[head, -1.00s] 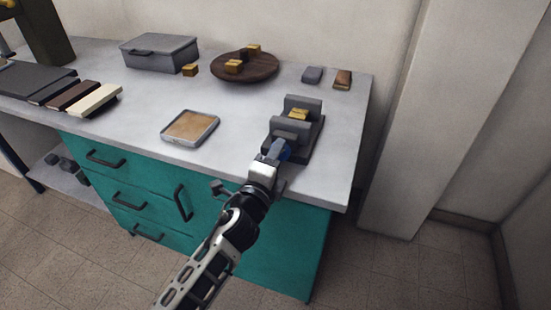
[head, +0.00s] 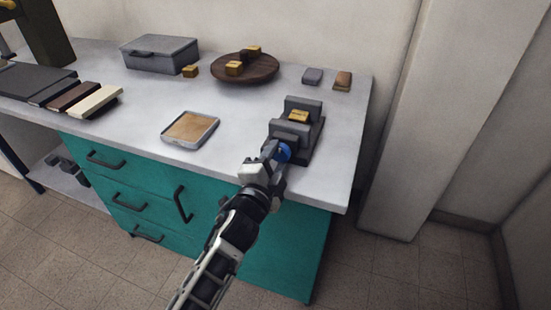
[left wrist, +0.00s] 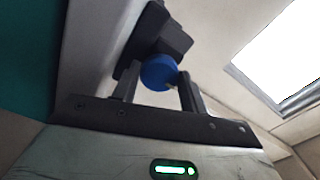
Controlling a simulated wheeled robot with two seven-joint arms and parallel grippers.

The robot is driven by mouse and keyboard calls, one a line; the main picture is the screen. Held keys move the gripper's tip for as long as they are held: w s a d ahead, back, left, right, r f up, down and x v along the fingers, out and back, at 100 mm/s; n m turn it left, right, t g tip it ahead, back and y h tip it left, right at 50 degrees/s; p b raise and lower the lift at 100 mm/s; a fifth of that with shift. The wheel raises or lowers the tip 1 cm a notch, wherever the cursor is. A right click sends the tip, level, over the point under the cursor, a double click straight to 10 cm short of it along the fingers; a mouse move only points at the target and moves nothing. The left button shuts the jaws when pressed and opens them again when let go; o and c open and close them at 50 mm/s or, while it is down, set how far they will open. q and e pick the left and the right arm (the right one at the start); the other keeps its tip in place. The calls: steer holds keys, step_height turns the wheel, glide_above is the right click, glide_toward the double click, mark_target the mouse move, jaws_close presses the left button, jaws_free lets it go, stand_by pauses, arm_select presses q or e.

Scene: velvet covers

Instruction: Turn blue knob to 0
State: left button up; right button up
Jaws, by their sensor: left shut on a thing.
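The blue knob (head: 283,152) is on the front of a dark grey vise-like fixture (head: 305,142) at the right end of the bench. My left gripper (head: 272,152) is shut on the knob, with its fingers on either side of the rim. In the left wrist view the blue knob (left wrist: 159,72) sits between the two fingers (left wrist: 157,90). No number marks can be read on it. A yellow block (head: 299,117) lies between the fixture's jaws. My right gripper is not in view.
A shallow tray (head: 168,139) stands left of the fixture. Teal drawers (head: 130,180) are below the bench front. The bench between tray and fixture is clear.

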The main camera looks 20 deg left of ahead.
arm_select(q)
steer(key=o, duration=1)
